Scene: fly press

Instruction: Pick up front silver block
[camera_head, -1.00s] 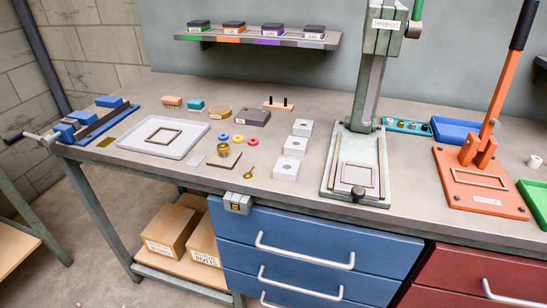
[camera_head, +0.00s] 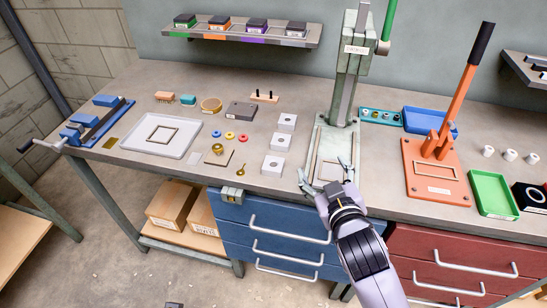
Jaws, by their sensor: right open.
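Three silver blocks stand in a row on the bench, left of the green fly press. The front silver block (camera_head: 272,165) is nearest the bench's front edge. The middle silver block (camera_head: 280,142) and the back silver block (camera_head: 287,122) stand behind it. Each has a small dark mark on top. My right gripper (camera_head: 324,172) is open and empty. Its fingers are over the front of the press base, to the right of the front block and apart from it.
The green fly press (camera_head: 345,90) rises just right of the blocks. Left of them are a small brass key-like part (camera_head: 241,170), a brown plate and coloured rings. A grey tray (camera_head: 185,150) lies further left. An orange lever press (camera_head: 435,180) stands to the right.

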